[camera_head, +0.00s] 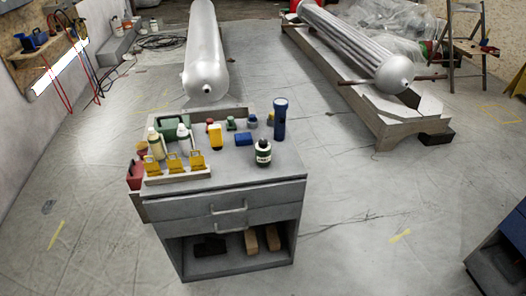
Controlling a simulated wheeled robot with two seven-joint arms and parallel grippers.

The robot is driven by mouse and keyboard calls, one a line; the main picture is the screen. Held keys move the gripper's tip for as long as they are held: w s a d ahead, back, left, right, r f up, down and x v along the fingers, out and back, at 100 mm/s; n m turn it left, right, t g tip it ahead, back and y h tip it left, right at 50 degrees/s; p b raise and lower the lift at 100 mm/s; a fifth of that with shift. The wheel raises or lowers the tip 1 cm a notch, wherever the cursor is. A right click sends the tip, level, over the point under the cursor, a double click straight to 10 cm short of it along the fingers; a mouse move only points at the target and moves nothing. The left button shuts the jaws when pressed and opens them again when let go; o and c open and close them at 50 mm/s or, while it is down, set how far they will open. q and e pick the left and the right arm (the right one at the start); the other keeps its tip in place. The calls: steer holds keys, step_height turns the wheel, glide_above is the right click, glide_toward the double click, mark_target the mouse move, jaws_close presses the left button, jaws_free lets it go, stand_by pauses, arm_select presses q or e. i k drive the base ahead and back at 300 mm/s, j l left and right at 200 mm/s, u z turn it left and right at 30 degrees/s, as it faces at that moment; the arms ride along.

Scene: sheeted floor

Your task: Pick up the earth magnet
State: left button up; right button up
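A grey drawer cabinet (225,190) stands ahead of me with several small items on top. I cannot tell which one is the earth magnet. Small candidates are a blue block (243,139), a yellow upright item (215,136), a small green item (231,123) and a small blue-and-yellow item (252,121) behind. A dark blue torch-like cylinder (280,119) stands at the right, and a dark bottle with a pale label (263,153) stands in front of it. Neither gripper is in view.
Two pale bottles (156,146), a green box (172,125) and a rack of yellow pieces (176,165) crowd the top's left side. The right front of the top is bare. Large metal cylinders (206,50) lie behind. The floor around the cabinet is mostly clear.

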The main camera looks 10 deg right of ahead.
mark_target(262, 156)
steer(key=i+l, duration=0.95)
steer(key=l+u, duration=0.05)
